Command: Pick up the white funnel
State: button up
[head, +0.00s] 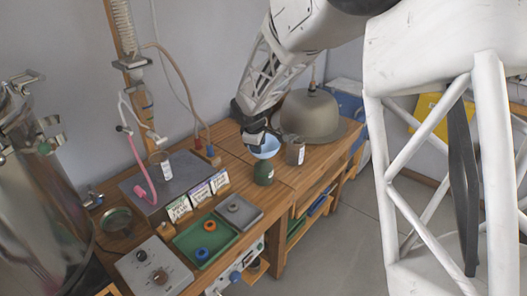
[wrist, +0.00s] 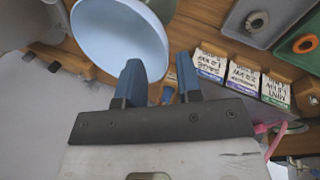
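The white funnel, pale bluish in this light, appears in the head view (head: 268,148) directly above a dark green bottle (head: 264,174). It seems to sit in the bottle's mouth, but its stem is hidden. In the wrist view its wide bowl (wrist: 118,35) fills the upper left. My gripper (head: 257,138) is at the funnel's left rim in the head view. In the wrist view my gripper (wrist: 160,75) has its two blue fingers apart, with a gap between them. The left finger overlaps the bowl and the right one is outside the rim. Contact cannot be told.
A brown jar (head: 295,152) stands close right of the funnel, with a large grey-brown dome (head: 310,112) behind. Small labelled boxes (head: 200,195), a green tray (head: 205,240) and a grey tray (head: 238,212) lie at the front left. A hot plate (head: 170,180) with glassware is further left.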

jog(key=shift+x, duration=2.6)
jog(key=shift+s+a, duration=0.1)
grip_shut()
